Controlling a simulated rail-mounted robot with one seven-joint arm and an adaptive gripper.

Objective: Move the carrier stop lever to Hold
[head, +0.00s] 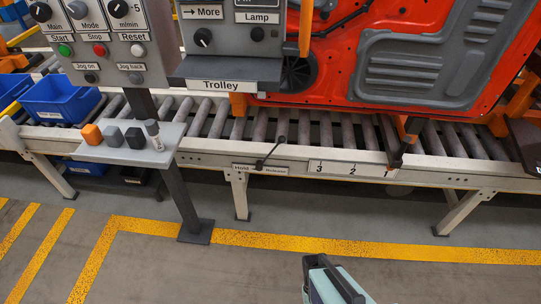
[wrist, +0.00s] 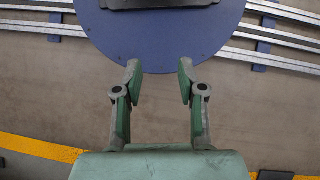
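The carrier stop lever (head: 270,152) is a thin dark bar on the front rail of the conveyor in the head view. It slants from lower left to upper right, with a dark knob at each end. A white label plate (head: 275,171) behind its lower end reads Hold on the left and Release on the right. The lower end lies between the two words. My gripper (wrist: 159,72) is open and empty in the wrist view. In the head view its green body shows at the bottom edge, well below and right of the lever, touching nothing. The lever is outside the wrist view.
The roller conveyor (head: 320,164) carries a red door panel (head: 340,60). Control panels (head: 103,40) and a grey shelf (head: 125,149) with several small blocks stand left of the lever. A post (head: 182,200) supports them. The floor before the lever is clear, with a yellow line (head: 330,247).

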